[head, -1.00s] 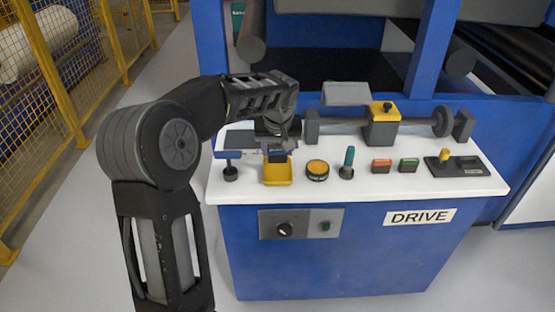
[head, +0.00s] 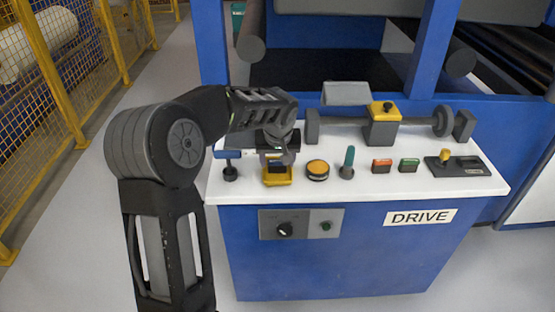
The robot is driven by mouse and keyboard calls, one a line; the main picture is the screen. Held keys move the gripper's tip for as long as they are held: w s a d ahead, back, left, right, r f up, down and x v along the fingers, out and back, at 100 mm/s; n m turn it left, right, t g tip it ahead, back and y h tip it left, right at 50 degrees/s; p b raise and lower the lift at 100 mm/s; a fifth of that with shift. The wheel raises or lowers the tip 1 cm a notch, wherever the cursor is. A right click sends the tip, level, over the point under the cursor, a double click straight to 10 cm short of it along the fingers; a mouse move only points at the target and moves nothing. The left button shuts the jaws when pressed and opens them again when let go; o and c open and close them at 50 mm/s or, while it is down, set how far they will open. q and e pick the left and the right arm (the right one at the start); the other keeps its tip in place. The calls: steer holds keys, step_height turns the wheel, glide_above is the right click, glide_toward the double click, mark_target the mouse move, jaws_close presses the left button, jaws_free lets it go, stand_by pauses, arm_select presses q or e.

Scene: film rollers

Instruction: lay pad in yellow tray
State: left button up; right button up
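The yellow tray (head: 279,182) sits at the left front of the white bench top, and its front rim shows. My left gripper (head: 277,160) points down over it and hides most of its inside. A small dark pad (head: 277,168) is between the fingertips, low at the tray. The gripper looks shut on it. I cannot tell whether the pad touches the tray floor. My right gripper is out of view.
A roller shaft with a yellow-topped block (head: 382,122) runs behind.

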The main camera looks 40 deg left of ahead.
arm_select(q)
steer(key=shift+o, duration=1.1)
steer(key=shift+r, duration=0.1)
steer(key=shift+r, duration=0.2)
steer(key=v, duration=1.2)
steer(key=shift+f, duration=0.2)
